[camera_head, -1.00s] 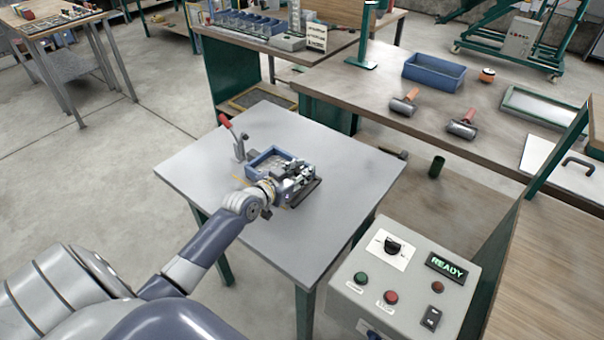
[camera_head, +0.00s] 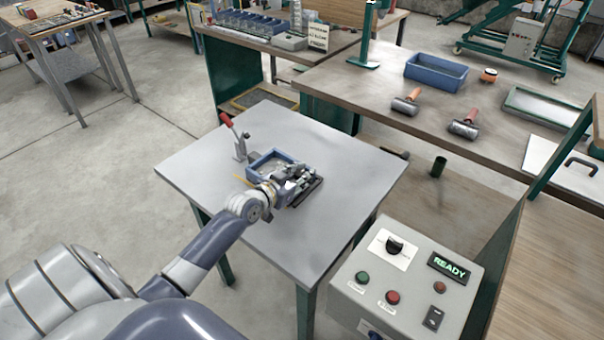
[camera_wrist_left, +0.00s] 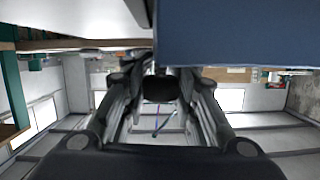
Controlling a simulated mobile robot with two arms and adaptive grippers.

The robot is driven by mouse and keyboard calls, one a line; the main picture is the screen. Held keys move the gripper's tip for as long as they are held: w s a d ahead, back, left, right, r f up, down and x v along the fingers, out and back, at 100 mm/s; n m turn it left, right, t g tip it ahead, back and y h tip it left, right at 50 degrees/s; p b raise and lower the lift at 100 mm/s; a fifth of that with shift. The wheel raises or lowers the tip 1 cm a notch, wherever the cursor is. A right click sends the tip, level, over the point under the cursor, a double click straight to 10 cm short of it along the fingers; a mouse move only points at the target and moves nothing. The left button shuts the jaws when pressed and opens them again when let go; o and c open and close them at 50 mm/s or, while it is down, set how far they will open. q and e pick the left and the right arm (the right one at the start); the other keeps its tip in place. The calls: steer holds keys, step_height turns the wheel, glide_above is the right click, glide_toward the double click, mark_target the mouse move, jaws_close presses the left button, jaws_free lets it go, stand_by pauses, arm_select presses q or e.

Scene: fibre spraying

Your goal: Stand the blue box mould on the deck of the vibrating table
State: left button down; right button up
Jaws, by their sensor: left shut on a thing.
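The blue box mould (camera_head: 255,166) is a small open-topped box over the grey deck of the vibrating table (camera_head: 330,148). In the left wrist view, a large plain blue wall of the mould (camera_wrist_left: 235,35) fills the upper right. My left gripper (camera_head: 298,184) is shut on the mould at its near right side and hides part of it. Its two fingers also show in the left wrist view (camera_wrist_left: 160,85). The mould looks upright and low over the deck; I cannot tell whether its base touches. My right gripper is not in view.
A red-handled clamp (camera_head: 238,140) stands on the deck just left of the mould. A control box (camera_head: 400,285) showing READY stands at the front right. The bench behind holds a blue tray (camera_head: 435,73) and two rollers (camera_head: 464,127). The deck's right part is clear.

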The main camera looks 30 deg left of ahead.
arm_select(q)
steer(key=c, duration=1.2)
jaws_free()
steer(key=shift+f, duration=0.25)
steer(key=v, duration=2.3)
steer(key=shift+s+d+r, duration=0.1)
steer(key=shift+s+r, duration=0.1)
steer(key=shift+r, duration=0.2)
